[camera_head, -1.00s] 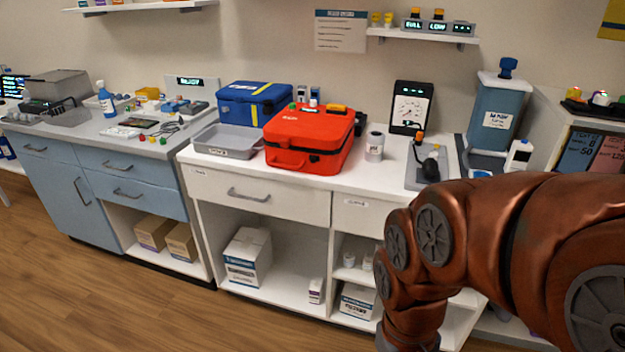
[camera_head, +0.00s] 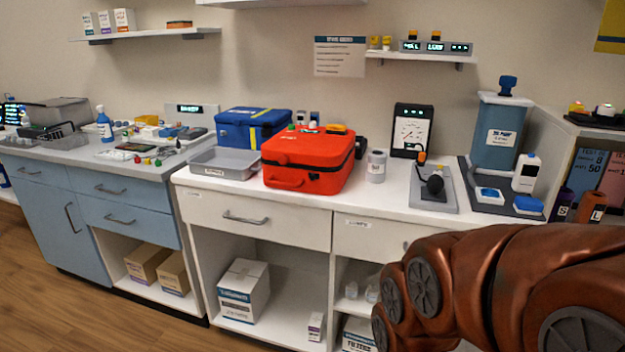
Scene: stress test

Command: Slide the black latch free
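A red case (camera_head: 300,150) stands shut on the white counter near the middle of the view. A small dark piece (camera_head: 313,177) shows on its front face, right of the red handle (camera_head: 284,183); it may be the black latch, but it is too small to tell. My copper-coloured arm (camera_head: 490,275) fills the lower right, in front of the white cabinet. My gripper is out of view, so its state does not show.
A grey tray (camera_head: 225,165) and a blue bag (camera_head: 252,128) stand left of and behind the case. Counter in front of the case is narrow.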

